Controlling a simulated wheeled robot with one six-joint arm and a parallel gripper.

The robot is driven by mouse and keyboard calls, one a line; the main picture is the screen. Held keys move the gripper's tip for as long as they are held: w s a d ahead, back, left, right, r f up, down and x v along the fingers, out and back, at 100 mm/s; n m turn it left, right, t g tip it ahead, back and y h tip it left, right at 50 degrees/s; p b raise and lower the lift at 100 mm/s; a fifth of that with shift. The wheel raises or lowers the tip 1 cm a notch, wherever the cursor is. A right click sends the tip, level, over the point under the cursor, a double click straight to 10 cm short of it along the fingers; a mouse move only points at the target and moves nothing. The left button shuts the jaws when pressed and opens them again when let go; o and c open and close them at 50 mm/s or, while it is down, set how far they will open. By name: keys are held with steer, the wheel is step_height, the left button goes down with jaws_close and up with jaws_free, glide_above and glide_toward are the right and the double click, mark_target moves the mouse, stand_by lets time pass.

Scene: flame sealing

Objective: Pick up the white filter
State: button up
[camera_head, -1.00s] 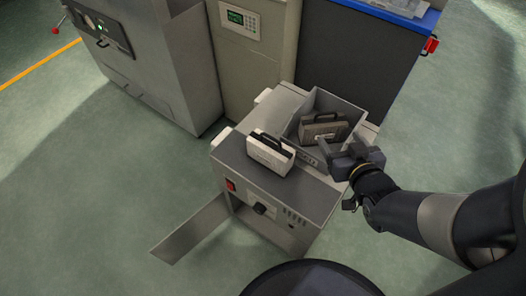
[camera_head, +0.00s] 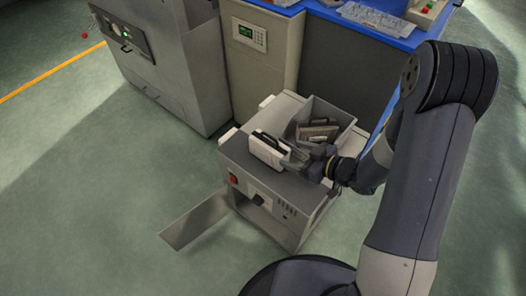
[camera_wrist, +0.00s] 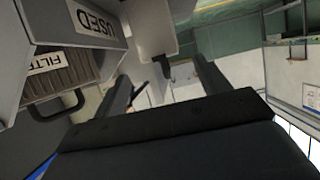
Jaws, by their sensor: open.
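The white filter (camera_head: 265,152), a pale box with a black handle, stands on top of the grey cabinet near its left front edge. In the wrist view a pale block with a dark handle, apparently the white filter (camera_wrist: 150,24), shows ahead of the fingers. My gripper (camera_head: 298,158) is just right of the filter, its fingers pointing left toward the handle side. In the wrist view my gripper (camera_wrist: 162,80) has its two fingers spread apart with nothing held between them. Whether the fingers touch the handle is unclear.
A brown-grey used filter (camera_head: 318,131) sits in the open bin (camera_head: 340,113) behind my gripper; it also shows in the wrist view (camera_wrist: 62,85) beside the USED label (camera_wrist: 95,18). The cabinet door (camera_head: 195,222) hangs open. Larger machines stand behind.

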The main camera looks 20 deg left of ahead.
mark_target(278, 148)
steer(key=b+x, duration=0.1)
steer(key=x, duration=0.7)
steer(key=shift+w+a+r+b, duration=0.1)
steer(key=shift+a+b, duration=0.15)
steer(key=shift+b, duration=0.1)
steer(key=shift+c, duration=0.2)
steer(key=c, duration=1.1)
steer(key=shift+r, duration=0.1)
